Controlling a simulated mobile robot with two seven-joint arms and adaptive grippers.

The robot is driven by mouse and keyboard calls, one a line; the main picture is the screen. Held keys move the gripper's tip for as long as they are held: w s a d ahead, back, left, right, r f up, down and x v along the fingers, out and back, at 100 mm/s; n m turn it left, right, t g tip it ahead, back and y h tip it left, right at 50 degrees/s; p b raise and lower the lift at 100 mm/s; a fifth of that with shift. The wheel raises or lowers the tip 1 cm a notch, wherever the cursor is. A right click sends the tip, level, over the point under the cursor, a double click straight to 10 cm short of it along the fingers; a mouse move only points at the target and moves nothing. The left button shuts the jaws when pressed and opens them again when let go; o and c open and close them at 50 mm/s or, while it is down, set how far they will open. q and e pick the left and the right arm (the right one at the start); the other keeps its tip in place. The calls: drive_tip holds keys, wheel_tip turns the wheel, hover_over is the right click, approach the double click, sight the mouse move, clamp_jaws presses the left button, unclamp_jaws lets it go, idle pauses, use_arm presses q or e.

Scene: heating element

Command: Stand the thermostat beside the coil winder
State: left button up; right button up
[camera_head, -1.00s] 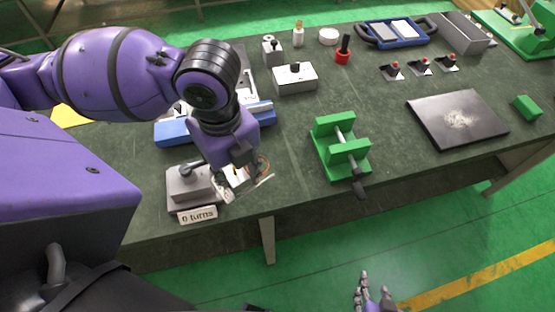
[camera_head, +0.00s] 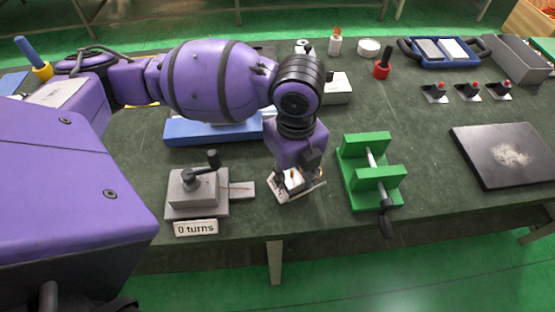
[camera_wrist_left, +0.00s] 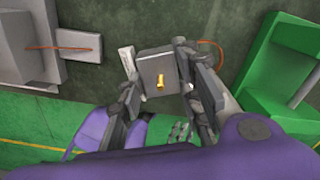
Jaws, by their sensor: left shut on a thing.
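The thermostat is a small grey-white box with a brass stem (camera_wrist_left: 160,82), held between the fingers of my left gripper (camera_wrist_left: 158,92) in the left wrist view. In the head view the thermostat (camera_head: 291,182) is partly covered by the left gripper (camera_head: 297,182), which is low at the table's front part. I cannot tell if its underside touches the table. The coil winder (camera_head: 198,190) is a grey block with a black crank and a "0 turns" plate, left of the gripper with a gap between. My right gripper does not show in the head view.
A green clamp-like fixture (camera_head: 370,172) stands close on the right of the left gripper. A blue tool (camera_head: 205,130) lies behind, under my arm. A dark square plate (camera_head: 505,155) lies far right. The table's front edge is near the gripper.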

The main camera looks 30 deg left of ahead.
use_arm(q)
drive_tip(key=shift+a+f, duration=0.1)
drive_tip(key=shift+f, duration=1.1)
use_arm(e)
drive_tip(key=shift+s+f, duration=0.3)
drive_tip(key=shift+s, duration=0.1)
use_arm(q)
drive_tip(key=shift+f, duration=0.15)
drive_tip(key=o, duration=1.2)
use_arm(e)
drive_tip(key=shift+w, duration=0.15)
